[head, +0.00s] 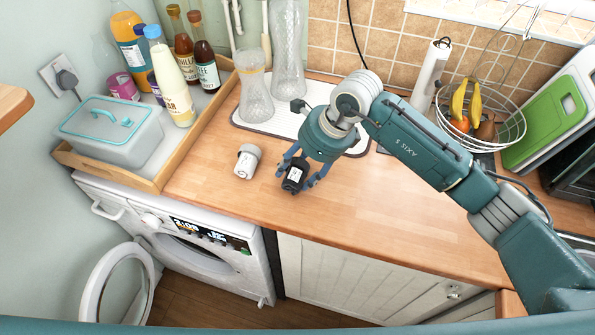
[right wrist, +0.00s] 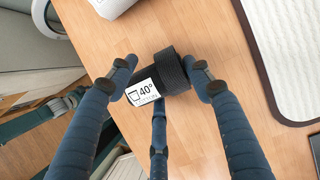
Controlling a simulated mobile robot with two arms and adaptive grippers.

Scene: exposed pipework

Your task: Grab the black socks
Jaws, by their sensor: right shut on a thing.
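The black socks (head: 294,177) are a rolled bundle with a white label, near the front edge of the wooden counter. My right gripper (head: 298,181) comes down over them from above and is shut on them. In the right wrist view the black socks (right wrist: 172,72) sit between the blue fingers (right wrist: 160,84), and their label reads "40°". I cannot tell whether the bundle is lifted off the counter. My left gripper is not in view.
A similar white bundle (head: 247,161) stands just left of the black one. A drying mat (head: 283,123) with glass vessels lies behind. A wooden tray (head: 150,184) with bottles is at the left, a fruit basket (head: 518,130) at the right. The counter's front right is clear.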

